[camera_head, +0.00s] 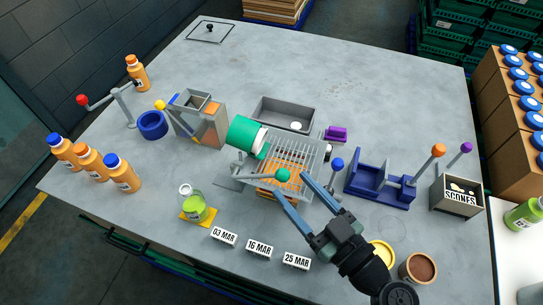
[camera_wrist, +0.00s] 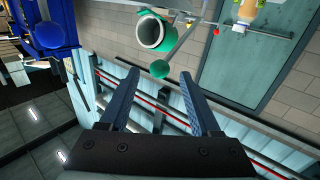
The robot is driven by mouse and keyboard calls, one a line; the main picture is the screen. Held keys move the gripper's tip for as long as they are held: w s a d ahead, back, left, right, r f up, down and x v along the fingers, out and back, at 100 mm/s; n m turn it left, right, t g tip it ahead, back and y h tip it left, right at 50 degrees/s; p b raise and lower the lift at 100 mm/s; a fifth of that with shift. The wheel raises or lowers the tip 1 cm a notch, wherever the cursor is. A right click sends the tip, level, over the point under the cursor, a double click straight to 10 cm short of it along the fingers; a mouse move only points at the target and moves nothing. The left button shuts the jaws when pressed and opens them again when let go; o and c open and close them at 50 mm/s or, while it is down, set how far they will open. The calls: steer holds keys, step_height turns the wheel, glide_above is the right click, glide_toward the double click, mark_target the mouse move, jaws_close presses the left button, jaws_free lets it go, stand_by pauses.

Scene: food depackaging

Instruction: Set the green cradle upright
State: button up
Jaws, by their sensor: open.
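The green cradle (camera_head: 243,131) appears as a green cylinder with a pale open end, lying tilted on its side behind and left of a wire rack. In the wrist view the cradle (camera_wrist: 144,33) shows its round open end, beyond my fingertips. My gripper (camera_head: 292,182) is open and empty above the front right of the rack, apart from the cradle. The two blue fingers also show spread in the wrist view (camera_wrist: 159,75). The exact contact under the cradle is hidden.
The wire rack (camera_head: 299,150) and a lever with a green knob (camera_head: 283,174) lie between my gripper and the cradle. A grey tray (camera_head: 283,111) stands behind. A blue-knobbed post (camera_head: 337,165) and blue fixture (camera_head: 379,187) stand right.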

mark_target(279, 170)
steer(key=p+x, duration=0.2)
steer(key=x, duration=0.4)
steer(key=shift+w+a+r, duration=0.1)
steer(key=shift+w+r, duration=0.05)
steer(key=shift+w+a, duration=0.45)
steer(key=shift+w, duration=0.1)
jaws_close()
steer(key=shift+d, duration=0.1)
stand_by(0.6)
